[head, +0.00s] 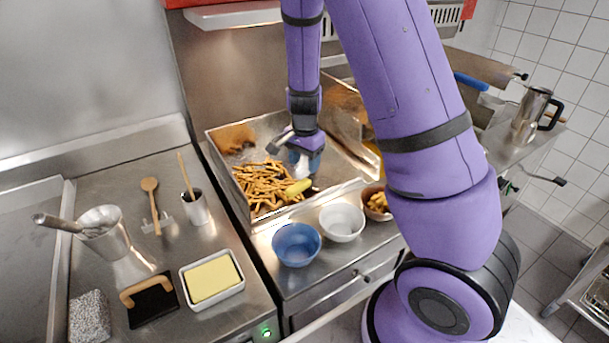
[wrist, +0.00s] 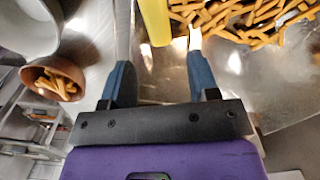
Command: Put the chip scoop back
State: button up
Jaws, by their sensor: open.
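A bin of chips (head: 222,182) with steel walls stands at the middle of the counter. Golden chips (head: 262,182) lie in its left part, and they also show at the top of the wrist view (wrist: 250,22). A smooth yellow piece (head: 298,188) lies at the right edge of the chips. It may be part of the chip scoop, but its full shape is unclear. It also shows in the wrist view (wrist: 155,22), ahead of the fingers. My gripper (head: 306,165) is over the bin, its blue fingers (wrist: 160,62) apart with nothing between them.
A blue bowl (head: 297,244), a white bowl (head: 342,222) and a brown bowl of chips (head: 377,203) stand along the bin's front.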

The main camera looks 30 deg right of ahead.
jog(key=s+a+r+n+t+y, duration=0.1)
jog(key=s+a+r+n, duration=0.3)
jog(key=r, duration=0.7)
jog(key=s+r+n+t+y, duration=0.1)
jog(key=s+r+n, duration=0.2)
jog(key=s+r, duration=0.5)
jog(key=s+a+r+n+t+h, duration=0.1)
jog(key=s+r+n+t+h, duration=0.1)
jog(key=s+r+n, duration=0.4)
jog(key=shift+s+r+n+t, duration=0.3)
jog(key=shift+s+r+t, duration=0.3)
jog(key=shift+s+r, duration=2.55)
jog(key=shift+s+a+f, duration=0.1)
jog(key=shift+s+f, duration=0.65)
jog(key=shift+f, duration=0.05)
